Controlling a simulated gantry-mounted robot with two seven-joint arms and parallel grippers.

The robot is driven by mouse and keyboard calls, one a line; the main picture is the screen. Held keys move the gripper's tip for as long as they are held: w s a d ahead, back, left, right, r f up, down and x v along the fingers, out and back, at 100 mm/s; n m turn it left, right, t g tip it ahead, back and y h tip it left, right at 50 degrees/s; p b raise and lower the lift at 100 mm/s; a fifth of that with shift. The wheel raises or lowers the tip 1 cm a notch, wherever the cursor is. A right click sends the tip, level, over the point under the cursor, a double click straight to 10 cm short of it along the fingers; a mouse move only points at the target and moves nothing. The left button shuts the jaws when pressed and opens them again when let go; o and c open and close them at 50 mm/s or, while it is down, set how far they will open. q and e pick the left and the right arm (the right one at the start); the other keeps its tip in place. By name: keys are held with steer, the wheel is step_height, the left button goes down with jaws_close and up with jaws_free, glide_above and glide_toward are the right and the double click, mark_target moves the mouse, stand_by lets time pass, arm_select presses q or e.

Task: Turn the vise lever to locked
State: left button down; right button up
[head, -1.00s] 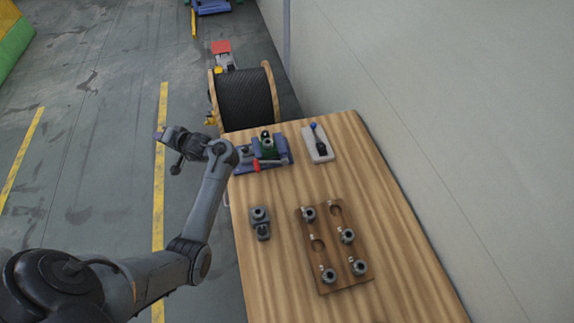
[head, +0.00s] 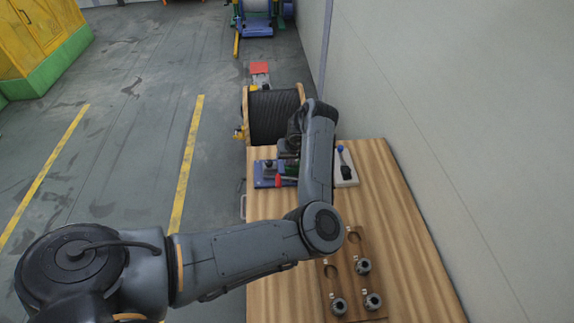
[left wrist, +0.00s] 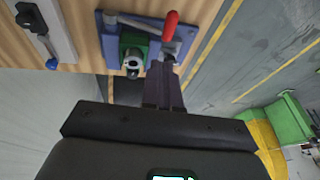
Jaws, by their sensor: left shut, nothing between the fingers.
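The vise (head: 263,180) has a blue base and stands at the far end of the wooden table. In the left wrist view the vise (left wrist: 108,45) shows a green block (left wrist: 137,44) with a grey round fitting. Its lever has a red grip (left wrist: 170,25), which also shows in the head view (head: 285,181). My left gripper (left wrist: 163,72) is shut and empty, its fingers pointing at the vise close beside the green block and the lever. I cannot tell whether it touches them. My left arm hides the right part of the vise in the head view. My right gripper is not in view.
A pale plate (head: 351,180) with a blue-knobbed lever lies right of the vise. A black cable reel (head: 272,115) stands beyond the table. A wall runs along the right.

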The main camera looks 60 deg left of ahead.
arm_select(q)
steer(key=b, duration=0.3)
glide_above(279, 179)
steer(key=w+d, duration=0.2)
step_height(279, 179, down, 8)
steer(key=shift+s+a+f, duration=0.15)
steer(key=shift+s+f, duration=0.2)
steer(key=shift+f, duration=0.25)
steer(key=shift+s+a+f, duration=0.1)
steer(key=shift+s+f, duration=0.2)
steer(key=shift+f, duration=0.3)
steer(key=shift+s+a+f, duration=0.1)
steer(key=shift+s+f, duration=0.05)
steer(key=shift+f, duration=0.45)
steer(key=shift+s+a+f+t+p, duration=0.15)
steer(key=shift+s+f+t+p, duration=0.15)
steer(key=shift+p, duration=0.4)
steer(key=f, duration=0.1)
steer(key=s+f+t, duration=0.1)
steer(key=h, duration=0.1)
steer(key=shift+s+a+f+t+p, duration=0.3)
steer(key=shift+f+t+p, duration=0.1)
steer(key=shift+a+f, duration=0.1)
steer(key=shift+f, duration=0.4)
